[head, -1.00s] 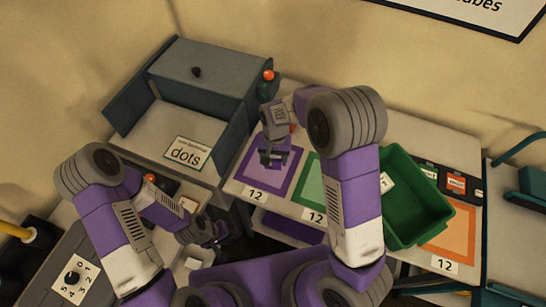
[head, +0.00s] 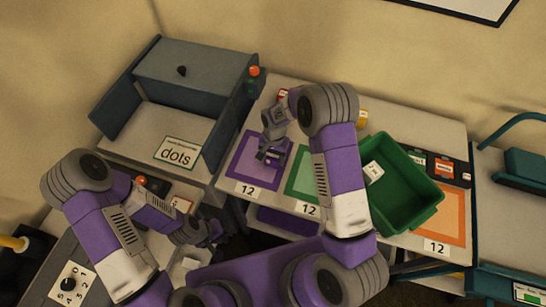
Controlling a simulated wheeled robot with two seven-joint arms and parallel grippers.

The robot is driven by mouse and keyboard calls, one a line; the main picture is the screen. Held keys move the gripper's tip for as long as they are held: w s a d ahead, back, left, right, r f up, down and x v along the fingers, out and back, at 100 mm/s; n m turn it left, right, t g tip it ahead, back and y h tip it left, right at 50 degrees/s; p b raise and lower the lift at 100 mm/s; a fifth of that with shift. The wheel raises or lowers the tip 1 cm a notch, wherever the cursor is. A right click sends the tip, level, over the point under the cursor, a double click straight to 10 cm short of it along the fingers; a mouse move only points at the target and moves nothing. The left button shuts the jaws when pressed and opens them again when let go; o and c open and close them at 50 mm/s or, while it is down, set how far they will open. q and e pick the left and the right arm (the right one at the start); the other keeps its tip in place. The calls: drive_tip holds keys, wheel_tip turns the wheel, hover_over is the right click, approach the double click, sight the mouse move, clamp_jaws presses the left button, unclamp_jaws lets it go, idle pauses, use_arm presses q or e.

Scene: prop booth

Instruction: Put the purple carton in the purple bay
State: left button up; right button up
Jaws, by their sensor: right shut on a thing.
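The purple bay (head: 237,168) is a purple-bordered square on the white table, left of the green bay, with a "12" label at its front edge. My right gripper (head: 271,156) is over the right part of this bay. It is shut on a small purple thing, likely the purple carton, of which little shows between the fingers. I cannot tell whether that thing touches the bay. My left gripper (head: 207,236) is low at the left, in front of the table and away from the bay; its fingers are too dark to read.
A green bin (head: 428,188) stands right of my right arm, with a white-labelled item (head: 374,172) inside. Small red (head: 283,95) and yellow (head: 362,118) items show behind my arm.

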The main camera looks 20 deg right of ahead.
drive_tip(key=shift+f, duration=0.25)
drive_tip(key=o, duration=1.1)
drive_tip(key=shift+r, duration=0.1)
drive_tip(key=r, duration=0.8)
drive_tip(key=w+r+p, duration=0.1)
drive_tip(key=r, duration=0.3)
drive_tip(key=shift+d, duration=0.35)
